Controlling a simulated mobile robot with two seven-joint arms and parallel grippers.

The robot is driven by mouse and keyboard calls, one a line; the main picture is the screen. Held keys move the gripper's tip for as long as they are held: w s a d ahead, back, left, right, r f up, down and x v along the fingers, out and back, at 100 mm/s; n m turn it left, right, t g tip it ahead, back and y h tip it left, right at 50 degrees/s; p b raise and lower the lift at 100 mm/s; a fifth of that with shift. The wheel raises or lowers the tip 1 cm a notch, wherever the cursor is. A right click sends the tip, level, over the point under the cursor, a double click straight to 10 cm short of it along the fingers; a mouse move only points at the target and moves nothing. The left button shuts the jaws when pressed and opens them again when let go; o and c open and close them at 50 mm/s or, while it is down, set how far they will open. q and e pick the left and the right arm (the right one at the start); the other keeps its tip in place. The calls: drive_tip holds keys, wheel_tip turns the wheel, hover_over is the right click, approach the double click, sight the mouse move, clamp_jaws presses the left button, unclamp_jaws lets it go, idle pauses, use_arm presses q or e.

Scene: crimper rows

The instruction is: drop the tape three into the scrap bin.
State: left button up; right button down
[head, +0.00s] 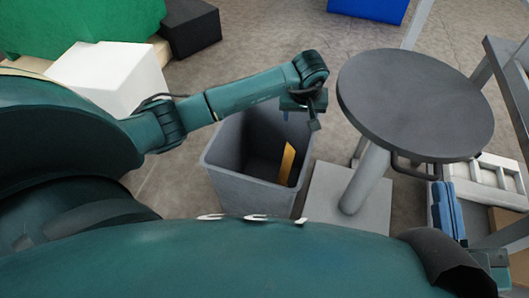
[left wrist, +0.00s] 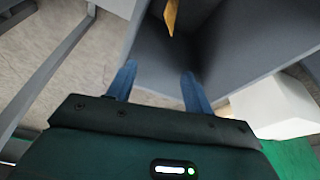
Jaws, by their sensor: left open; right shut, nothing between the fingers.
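The grey scrap bin (head: 228,183) stands open on the floor in the middle of the head view. A flat yellow-orange strip (head: 287,163) stands inside it against the right wall; it looks like the tape, but I cannot read a label. My left gripper (head: 300,104) is over the bin's far rim, pointing down. In the left wrist view its two blue fingers (left wrist: 158,88) are apart with nothing between them. The bin (left wrist: 235,50) and the strip (left wrist: 171,14) show beyond the fingertips, apart from them. My right gripper (head: 446,208) is at the right, shut and empty.
A round dark stool (head: 415,105) stands right of the bin on a grey base. A white block (head: 105,75) and a black box (head: 190,27) lie at the left. A blue bin (head: 368,8) is at the back. Metal frame legs stand at the right.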

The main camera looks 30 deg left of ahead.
use_arm(q)
drive_tip(key=p+v, duration=0.4)
drive_tip(key=v, duration=0.9)
drive_tip(key=shift+p, duration=0.35)
use_arm(e)
drive_tip(key=shift+s+d+f+n+h, duration=0.15)
drive_tip(key=shift+d+f+n+h, duration=0.25)
drive_tip(key=shift+h, duration=0.3)
drive_tip(key=shift+a+g, duration=0.1)
drive_tip(key=shift+g, duration=0.2)
